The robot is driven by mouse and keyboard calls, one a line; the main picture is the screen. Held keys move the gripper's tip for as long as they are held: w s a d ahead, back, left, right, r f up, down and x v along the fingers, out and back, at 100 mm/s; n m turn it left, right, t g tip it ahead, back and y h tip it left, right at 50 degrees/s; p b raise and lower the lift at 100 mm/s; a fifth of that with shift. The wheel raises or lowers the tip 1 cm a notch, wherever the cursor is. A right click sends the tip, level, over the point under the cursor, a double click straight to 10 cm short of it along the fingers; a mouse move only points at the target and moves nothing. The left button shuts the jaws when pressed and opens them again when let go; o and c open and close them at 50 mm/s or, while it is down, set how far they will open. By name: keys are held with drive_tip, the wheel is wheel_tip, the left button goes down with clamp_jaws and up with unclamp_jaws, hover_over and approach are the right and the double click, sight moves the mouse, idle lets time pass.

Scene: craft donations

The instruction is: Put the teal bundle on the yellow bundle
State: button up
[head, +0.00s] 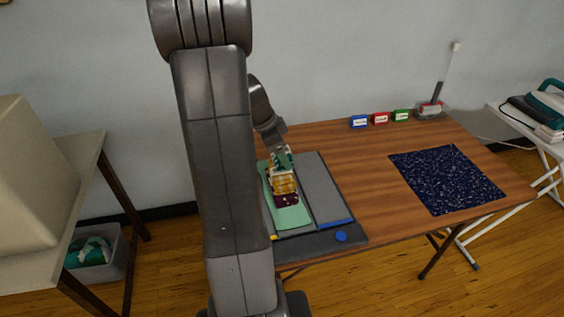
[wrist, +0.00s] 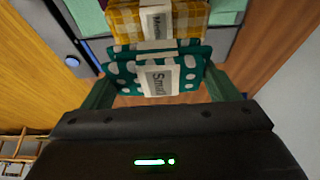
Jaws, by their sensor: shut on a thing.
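The teal bundle (wrist: 125,68), with white dots and a label reading "Small", is between the fingers of my gripper (wrist: 159,82) in the wrist view. My gripper is shut on it. The yellow checked bundle (wrist: 190,20), with a partly hidden label, shows just beyond it. In the head view my gripper (head: 280,156) is right behind the yellow bundle (head: 283,184), which sits on a dark maroon bundle (head: 288,200). The teal bundle is mostly hidden there. I cannot tell whether teal and yellow touch.
A dark speckled mat (head: 445,180) lies at right. Blue (head: 359,121), red (head: 381,118) and green (head: 401,115) labelled blocks stand at the back. Mid-table is clear.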

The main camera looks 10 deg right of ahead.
drive_tip(key=shift+f, duration=1.95)
drive_tip(key=shift+f, duration=0.15)
drive_tip(key=o, duration=0.9)
drive_tip(key=shift+r, duration=0.25)
drive_tip(key=v, duration=1.1)
drive_tip(key=shift+a+r, duration=0.15)
drive_tip(key=shift+r, duration=0.25)
